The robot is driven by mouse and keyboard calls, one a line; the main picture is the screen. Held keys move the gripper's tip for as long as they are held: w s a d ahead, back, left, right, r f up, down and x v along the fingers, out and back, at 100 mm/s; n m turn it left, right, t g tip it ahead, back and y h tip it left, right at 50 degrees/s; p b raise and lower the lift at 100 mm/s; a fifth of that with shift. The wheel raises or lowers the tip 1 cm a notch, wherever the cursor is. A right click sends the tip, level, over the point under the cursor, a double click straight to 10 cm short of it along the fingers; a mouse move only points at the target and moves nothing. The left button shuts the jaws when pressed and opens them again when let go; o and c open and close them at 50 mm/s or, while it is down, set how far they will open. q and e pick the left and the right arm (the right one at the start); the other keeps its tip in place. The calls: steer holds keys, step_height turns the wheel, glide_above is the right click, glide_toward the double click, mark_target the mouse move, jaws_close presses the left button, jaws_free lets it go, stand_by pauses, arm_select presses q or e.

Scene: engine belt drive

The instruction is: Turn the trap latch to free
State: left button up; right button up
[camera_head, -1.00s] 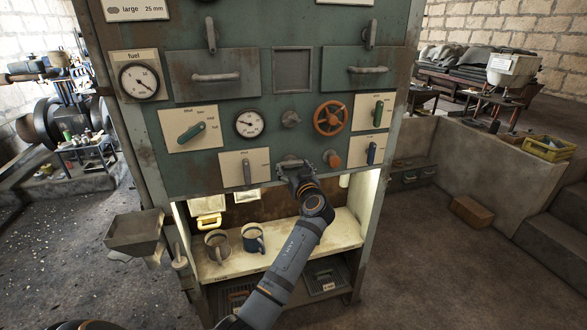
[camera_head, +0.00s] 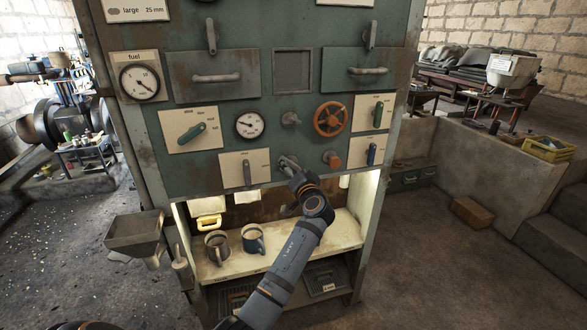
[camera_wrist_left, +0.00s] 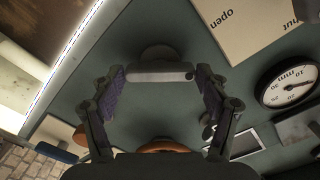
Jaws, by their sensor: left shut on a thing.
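A small grey handle that I take to be the trap latch (camera_wrist_left: 155,74) juts from the lower green panel. In the wrist view it is a short rounded bar spanning the gap between the two finger pads of my left gripper (camera_wrist_left: 162,88). The left gripper is shut on this bar by its ends. In the head view the left gripper (camera_head: 290,168) meets the panel just right of the lower lever plate (camera_head: 234,174). The fingers and wrist hide much of the latch there, and no label for it is readable. My right gripper is not in view.
An orange knob (camera_head: 331,159), an orange handwheel (camera_head: 330,119) and a grey knob (camera_head: 290,119) sit close by. A dial gauge (camera_head: 249,124) is up and left. Below, two mugs (camera_head: 217,248) (camera_head: 253,239) stand on the lit shelf (camera_head: 290,250).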

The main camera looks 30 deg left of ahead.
arm_select(q)
steer(key=m+p, duration=0.1)
steer(key=m, duration=0.1)
steer(key=m+p, duration=0.1)
steer(key=m, duration=0.2)
steer(key=shift+r+m, duration=0.2)
steer(key=shift+m, duration=0.1)
steer(key=m+p, duration=0.1)
steer(key=m, duration=0.1)
steer(key=shift+m+p, duration=0.3)
steer(key=shift+m, duration=0.1)
steer(key=shift+f+m+p, duration=0.1)
steer(key=shift+m+p, duration=0.25)
steer(key=shift+m, duration=0.35)
steer(key=o, duration=1.1)
steer(key=shift+f, duration=0.1)
steer(key=shift+o, duration=0.2)
